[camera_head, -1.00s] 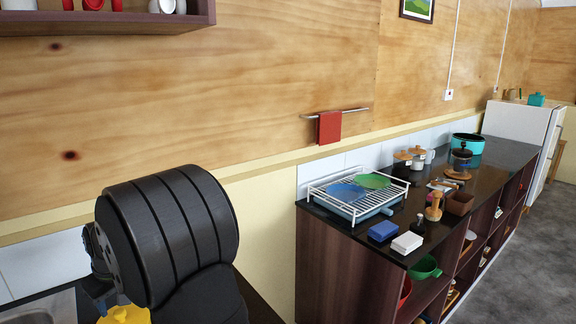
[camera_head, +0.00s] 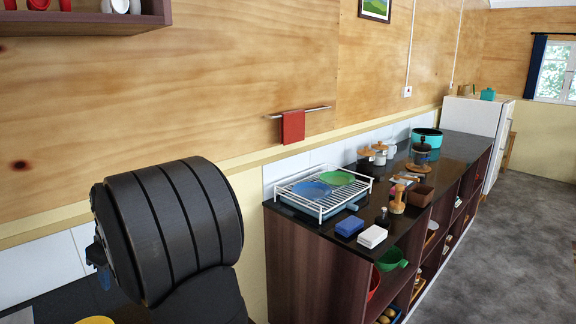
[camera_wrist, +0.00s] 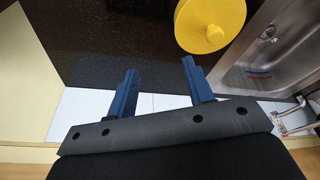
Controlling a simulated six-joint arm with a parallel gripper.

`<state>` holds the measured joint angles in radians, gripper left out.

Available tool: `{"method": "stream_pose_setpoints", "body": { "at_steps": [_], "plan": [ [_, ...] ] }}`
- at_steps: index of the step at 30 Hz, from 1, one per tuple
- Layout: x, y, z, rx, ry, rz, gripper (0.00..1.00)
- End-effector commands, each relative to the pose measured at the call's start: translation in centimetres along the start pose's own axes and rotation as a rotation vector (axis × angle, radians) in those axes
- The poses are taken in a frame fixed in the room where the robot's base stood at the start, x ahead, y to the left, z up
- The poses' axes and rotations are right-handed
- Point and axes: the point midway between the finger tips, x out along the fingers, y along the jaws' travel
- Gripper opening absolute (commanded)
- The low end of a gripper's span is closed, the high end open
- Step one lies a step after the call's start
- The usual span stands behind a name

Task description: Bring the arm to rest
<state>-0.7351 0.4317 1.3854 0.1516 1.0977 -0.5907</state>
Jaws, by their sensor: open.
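My gripper (camera_wrist: 160,88) shows in the wrist view with its two blue fingers spread wide apart and nothing between them. It is over a black speckled counter (camera_wrist: 110,35), in front of white tiles. In the head view, my black arm covers the lower left and hides most of the gripper. A yellow round lid with a knob (camera_wrist: 210,25) lies on the counter beyond the right finger, apart from it. Only its edge (camera_head: 95,320) shows at the bottom of the head view.
A metal sink (camera_wrist: 262,55) and a tap (camera_wrist: 292,120) are at the right in the wrist view. A dark counter with a dish rack (camera_head: 322,190), sponges (camera_head: 350,226) and pots stands right of my arm. A shelf (camera_head: 85,22) hangs upper left. Grey floor is clear at right.

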Motion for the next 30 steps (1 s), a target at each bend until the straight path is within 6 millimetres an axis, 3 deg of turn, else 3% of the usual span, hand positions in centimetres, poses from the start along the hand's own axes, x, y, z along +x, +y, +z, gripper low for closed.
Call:
{"method": "stream_pose_setpoints", "body": {
  "at_steps": [27, 30],
  "plan": [
    [6.5, 4.7, -9.4, -0.272, 0.002, -0.077, 0.47],
    [7.5, 4.4, -10.3, -0.294, 0.002, -0.083, 0.47]
  ]
}}
